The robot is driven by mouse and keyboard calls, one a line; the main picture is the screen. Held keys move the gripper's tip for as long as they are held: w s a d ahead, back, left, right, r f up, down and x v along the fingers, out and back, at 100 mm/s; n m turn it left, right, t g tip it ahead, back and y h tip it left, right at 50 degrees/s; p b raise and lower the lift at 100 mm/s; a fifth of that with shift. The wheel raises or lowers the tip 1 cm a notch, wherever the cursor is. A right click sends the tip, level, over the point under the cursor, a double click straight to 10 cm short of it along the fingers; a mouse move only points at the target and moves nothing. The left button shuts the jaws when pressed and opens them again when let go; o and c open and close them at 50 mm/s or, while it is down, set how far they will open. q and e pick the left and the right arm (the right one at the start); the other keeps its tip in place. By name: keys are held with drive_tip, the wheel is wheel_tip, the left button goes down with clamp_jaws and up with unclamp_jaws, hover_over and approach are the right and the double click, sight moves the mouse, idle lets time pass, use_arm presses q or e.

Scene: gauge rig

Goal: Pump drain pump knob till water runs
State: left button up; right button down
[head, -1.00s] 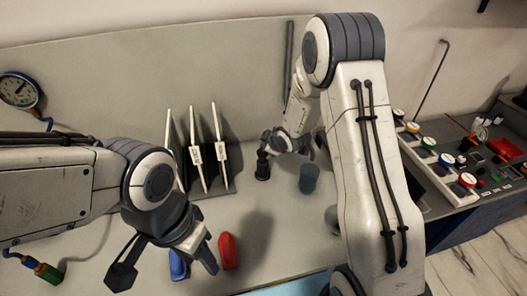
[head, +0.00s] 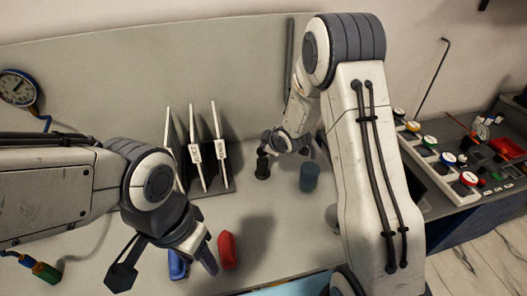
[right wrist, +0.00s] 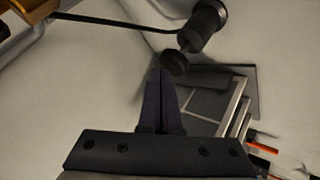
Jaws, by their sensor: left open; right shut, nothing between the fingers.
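The drain pump looks to be the small black upright cylinder (head: 262,170) on the bench in the head view. In the right wrist view its dark body (right wrist: 205,24) shows at the top, with a round black knob (right wrist: 174,62) on a thin rod. My right gripper (head: 270,142) is shut and empty. In the right wrist view its fingertips (right wrist: 160,74) are right beside the knob; I cannot tell whether they touch. My left gripper (head: 165,268) is open above the front left of the bench. No running water can be made out.
A blue-grey cup (head: 309,178) stands right of the pump. A rack with white-edged plates (head: 195,152) stands to the left. Red (head: 228,250) and blue (head: 178,265) pieces lie near my left gripper. A gauge (head: 18,88) is at far left, a button panel (head: 440,160) at right.

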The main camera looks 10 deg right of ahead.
drive_tip(key=shift+f+b, duration=1.25)
drive_tip(key=shift+f, duration=0.1)
idle(1.1)
drive_tip(key=shift+r, duration=0.15)
drive_tip(key=shift+r+p, duration=1.25)
drive_tip(key=shift+r, duration=0.35)
wheel_tip(320, 180, up, 5)
drive_tip(key=p, duration=0.4)
idle(2.6)
